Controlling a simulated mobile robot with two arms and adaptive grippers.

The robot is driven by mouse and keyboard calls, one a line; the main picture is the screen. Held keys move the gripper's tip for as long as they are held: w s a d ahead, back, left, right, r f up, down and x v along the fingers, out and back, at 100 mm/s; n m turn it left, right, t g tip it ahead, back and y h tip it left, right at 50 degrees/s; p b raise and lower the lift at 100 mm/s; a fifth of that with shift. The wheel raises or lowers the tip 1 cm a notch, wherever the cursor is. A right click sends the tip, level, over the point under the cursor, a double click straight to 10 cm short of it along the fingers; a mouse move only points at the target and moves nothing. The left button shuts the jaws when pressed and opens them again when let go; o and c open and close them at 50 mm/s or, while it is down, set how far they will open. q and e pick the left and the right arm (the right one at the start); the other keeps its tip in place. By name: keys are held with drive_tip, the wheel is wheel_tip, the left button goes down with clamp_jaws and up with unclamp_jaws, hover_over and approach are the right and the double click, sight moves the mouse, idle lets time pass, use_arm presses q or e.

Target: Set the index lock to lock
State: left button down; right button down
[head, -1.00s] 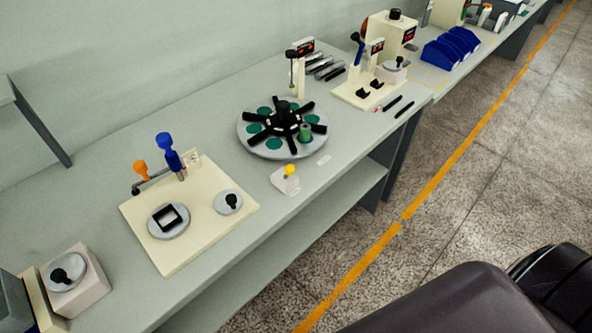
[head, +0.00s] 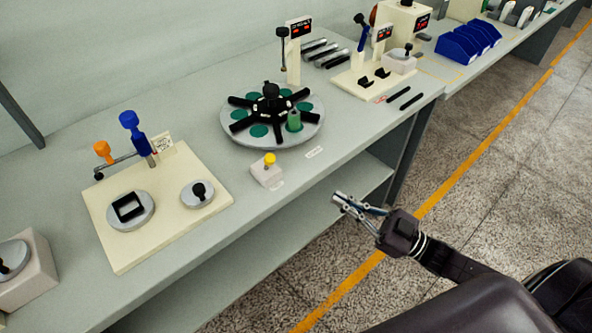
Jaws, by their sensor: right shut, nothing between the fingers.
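My left gripper is not in view.
A cream plate (head: 125,255) with blue and orange handles and two grey discs lies at left. A second cream fixture (head: 345,85) and blue bins (head: 468,42) stand farther right. Bench top around the yellow-knob block is mostly clear; an open shelf lies below.

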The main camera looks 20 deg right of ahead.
drive_tip(key=r+y, duration=0.1)
drive_tip(key=s+a+r+n+g+y, duration=0.1)
drive_tip(key=r, duration=0.1)
drive_tip(key=shift+s, duration=0.2)
approach(270, 159)
drive_tip(key=x, duration=0.6)
drive_tip(key=shift+w+f, duration=0.2)
drive_tip(key=shift+f, duration=0.2)
drive_tip(key=shift+p, duration=0.35)
